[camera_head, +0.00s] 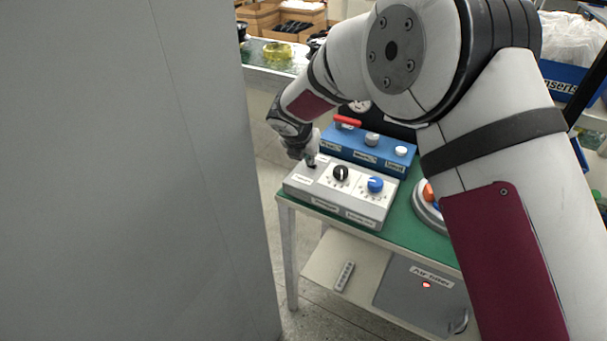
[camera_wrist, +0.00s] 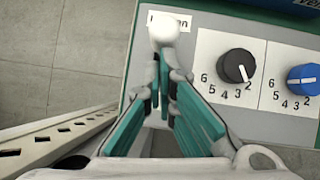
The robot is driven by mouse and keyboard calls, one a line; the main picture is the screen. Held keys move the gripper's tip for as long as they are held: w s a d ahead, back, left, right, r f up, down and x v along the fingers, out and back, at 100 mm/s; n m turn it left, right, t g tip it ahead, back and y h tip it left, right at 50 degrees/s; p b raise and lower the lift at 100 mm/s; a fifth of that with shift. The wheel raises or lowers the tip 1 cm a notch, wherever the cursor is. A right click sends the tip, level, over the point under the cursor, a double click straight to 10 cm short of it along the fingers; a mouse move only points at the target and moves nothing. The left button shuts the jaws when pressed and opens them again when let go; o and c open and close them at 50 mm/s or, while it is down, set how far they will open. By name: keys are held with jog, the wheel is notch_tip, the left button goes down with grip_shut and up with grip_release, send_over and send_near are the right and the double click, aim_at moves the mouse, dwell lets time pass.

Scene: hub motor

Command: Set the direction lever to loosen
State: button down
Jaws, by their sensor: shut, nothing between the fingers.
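The grey control box (camera_head: 327,203) stands on the green-topped bench, with its left end under my gripper. In the wrist view, a white rounded knob (camera_wrist: 164,27), which looks like the direction lever's tip, stands just ahead of the fingers. It partly covers a white label (camera_wrist: 183,21) whose readable end is "en". My gripper (camera_head: 311,160) is low over the box's left part; in the wrist view its teal-padded fingers (camera_wrist: 163,82) are shut and empty. I cannot tell whether they touch the lever. The lever's base is hidden by the fingers.
A black dial (camera_head: 341,173) and a blue dial (camera_head: 375,184) sit right of my gripper. A blue box (camera_head: 366,153) with a red handle (camera_head: 347,120) stands behind. A grey panel (camera_head: 130,180) fills the left of the head view.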

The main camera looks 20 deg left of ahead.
jog(key=shift+w+b, duration=0.3)
jog(key=shift+w, duration=0.05)
jog(key=shift+w+r+b, duration=0.25)
jog(key=shift+w+b, duration=0.4)
jog(key=shift+b, duration=0.45)
jog(key=shift+w+r, duration=0.1)
